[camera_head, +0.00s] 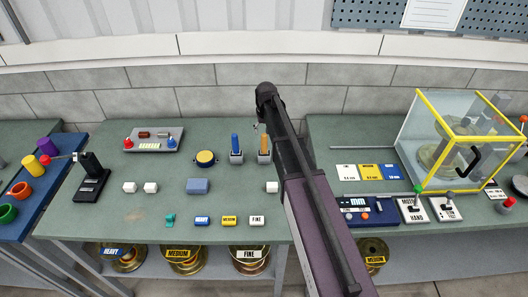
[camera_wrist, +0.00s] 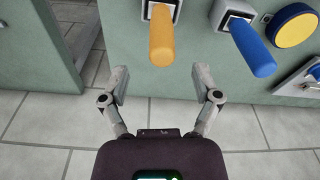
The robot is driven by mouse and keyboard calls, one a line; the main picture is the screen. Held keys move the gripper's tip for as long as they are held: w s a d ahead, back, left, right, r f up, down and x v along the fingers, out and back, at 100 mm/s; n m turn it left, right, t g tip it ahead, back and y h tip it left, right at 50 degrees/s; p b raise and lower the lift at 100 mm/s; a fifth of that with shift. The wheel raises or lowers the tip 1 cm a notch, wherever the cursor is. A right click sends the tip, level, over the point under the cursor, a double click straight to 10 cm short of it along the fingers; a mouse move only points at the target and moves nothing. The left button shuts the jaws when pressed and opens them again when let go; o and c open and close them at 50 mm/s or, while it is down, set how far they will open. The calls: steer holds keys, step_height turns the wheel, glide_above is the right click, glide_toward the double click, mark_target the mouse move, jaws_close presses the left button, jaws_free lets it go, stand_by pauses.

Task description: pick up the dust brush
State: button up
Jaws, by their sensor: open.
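Two handles stand in grey holders on the green table, an orange one (camera_head: 264,143) and a blue one (camera_head: 236,142). No bristles show, so I cannot tell which is the dust brush. In the wrist view the orange handle (camera_wrist: 162,42) lies just ahead of my gripper (camera_wrist: 160,72), roughly centred between its spread fingers. The blue handle (camera_wrist: 254,50) is to the right, outside the fingers. My gripper is open and empty, with no visible contact. In the head view my arm partly covers the area right of the orange handle.
A clear case with yellow edges (camera_head: 462,134) stands on the right table. Spools lie on the shelf below.

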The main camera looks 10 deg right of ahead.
mark_target(264, 135)
steer(key=shift+f, duration=0.1)
stand_by(0.3)
steer(key=shift+w+a+f+b, duration=0.1)
steer(key=shift+w+f+b, duration=0.05)
steer(key=shift+f+b, duration=1.15)
steer(key=shift+w+a+f+b, duration=0.1)
steer(key=shift+f+b, duration=1.15)
steer(key=shift+b, duration=0.05)
jaws_close()
